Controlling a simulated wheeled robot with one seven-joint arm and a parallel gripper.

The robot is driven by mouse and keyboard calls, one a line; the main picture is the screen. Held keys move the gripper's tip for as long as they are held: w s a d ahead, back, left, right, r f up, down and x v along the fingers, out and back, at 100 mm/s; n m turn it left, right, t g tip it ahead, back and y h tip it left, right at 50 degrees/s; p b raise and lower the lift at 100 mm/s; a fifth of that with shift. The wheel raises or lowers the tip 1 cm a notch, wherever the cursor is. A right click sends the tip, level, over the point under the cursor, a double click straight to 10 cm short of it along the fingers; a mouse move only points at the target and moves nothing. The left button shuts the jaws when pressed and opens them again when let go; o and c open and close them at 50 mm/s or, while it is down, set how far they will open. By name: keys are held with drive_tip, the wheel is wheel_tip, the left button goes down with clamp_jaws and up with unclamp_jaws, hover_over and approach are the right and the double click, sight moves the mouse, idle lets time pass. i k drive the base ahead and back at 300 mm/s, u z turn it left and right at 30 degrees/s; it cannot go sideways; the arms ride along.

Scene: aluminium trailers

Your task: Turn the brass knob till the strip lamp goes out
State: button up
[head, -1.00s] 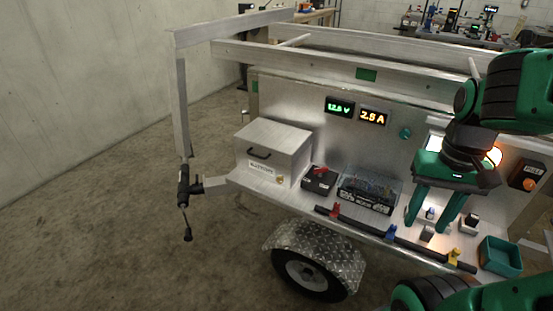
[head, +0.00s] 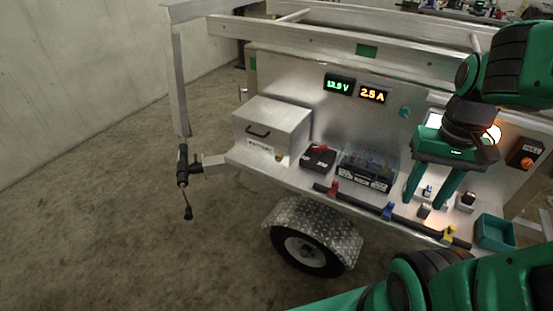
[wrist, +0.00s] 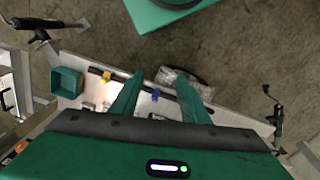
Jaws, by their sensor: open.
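A lit white lamp surface (head: 434,121) shows on the trailer's upright panel, partly hidden behind my gripper; I take it as the strip lamp. I cannot pick out the brass knob for certain; a small brass-coloured piece (head: 279,157) sits at the battery box's lower front corner. My gripper (head: 427,207) points down over the shelf, in front of the panel, fingers apart with nothing held between them. In the wrist view my gripper (wrist: 160,78) is open above the shelf, which is brightly lit to its left.
The shelf carries a battery box (head: 262,122), a clear-lidded fuse box (head: 370,166), small switches (head: 468,199) and a teal bin (head: 494,231). A dark bar with coloured clips (head: 389,211) runs along its front edge. An orange knob (head: 527,162) is on a dark plate at right. Floor at left is clear.

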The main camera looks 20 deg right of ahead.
sight(279, 157)
drive_tip(key=u, duration=2.25)
drive_tip(key=k, duration=1)
drive_tip(key=z, duration=0.9)
drive_tip(key=i, duration=1)
